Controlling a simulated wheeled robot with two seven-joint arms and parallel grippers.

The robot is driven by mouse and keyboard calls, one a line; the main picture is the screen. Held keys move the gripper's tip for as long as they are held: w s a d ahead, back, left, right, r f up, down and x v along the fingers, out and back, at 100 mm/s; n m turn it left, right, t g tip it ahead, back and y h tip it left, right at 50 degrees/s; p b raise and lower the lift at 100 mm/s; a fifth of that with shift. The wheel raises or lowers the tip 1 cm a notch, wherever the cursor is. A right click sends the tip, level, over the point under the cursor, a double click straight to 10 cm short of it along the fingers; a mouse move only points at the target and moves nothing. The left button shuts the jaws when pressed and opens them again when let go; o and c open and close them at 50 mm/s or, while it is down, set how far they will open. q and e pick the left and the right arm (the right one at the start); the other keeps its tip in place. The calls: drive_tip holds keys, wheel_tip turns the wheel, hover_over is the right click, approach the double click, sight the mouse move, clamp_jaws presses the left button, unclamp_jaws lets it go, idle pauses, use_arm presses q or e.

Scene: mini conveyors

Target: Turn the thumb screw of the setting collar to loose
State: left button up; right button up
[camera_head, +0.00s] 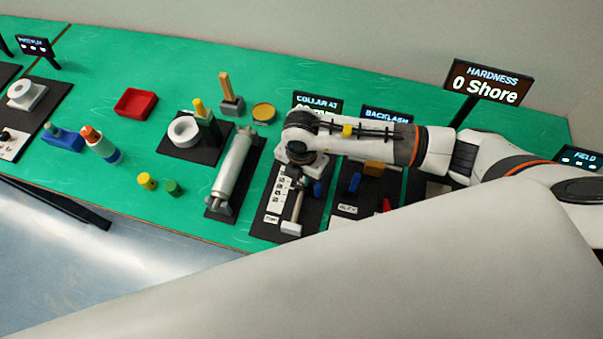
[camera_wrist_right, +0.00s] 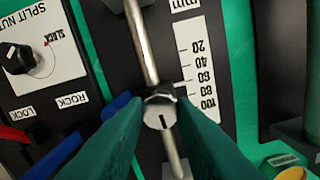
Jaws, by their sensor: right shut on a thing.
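The setting collar (camera_wrist_right: 163,90) sits on a steel rod (camera_wrist_right: 141,42) in the right wrist view, beside the high-number end of a white scale (camera_wrist_right: 196,62). Its thumb screw (camera_wrist_right: 153,117) is a round grey head with a dark slot. My right gripper (camera_wrist_right: 160,124) has its two green fingers shut on the thumb screw from both sides. In the head view my right wrist hangs over this station and hides the collar; the rod (camera_head: 297,206) shows below it. My left gripper is not in view.
A split nut panel with a black knob (camera_wrist_right: 19,58) and blue and red levers lies left in the wrist view. In the head view, a grey cylinder (camera_head: 232,167) stands left of the collar station, and the backlash station with a blue part (camera_head: 355,182) stands right.

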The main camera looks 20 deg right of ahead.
drive_tip(key=n+b, duration=0.2)
drive_tip(key=n, duration=0.1)
drive_tip(key=n+b, duration=0.2)
drive_tip(key=shift+f+n+b, duration=0.2)
drive_tip(key=shift+n+b, duration=0.15)
drive_tip(key=shift+n, duration=0.05)
drive_tip(key=n+b, duration=1.3)
drive_tip(key=b, duration=0.2)
drive_tip(key=shift+b, duration=0.35)
drive_tip(key=shift+r+n+b, duration=0.2)
drive_tip(key=shift+n+b, duration=0.9)
drive_tip(key=shift+b, duration=0.15)
drive_tip(key=shift+r, duration=0.1)
drive_tip(key=o, duration=0.7)
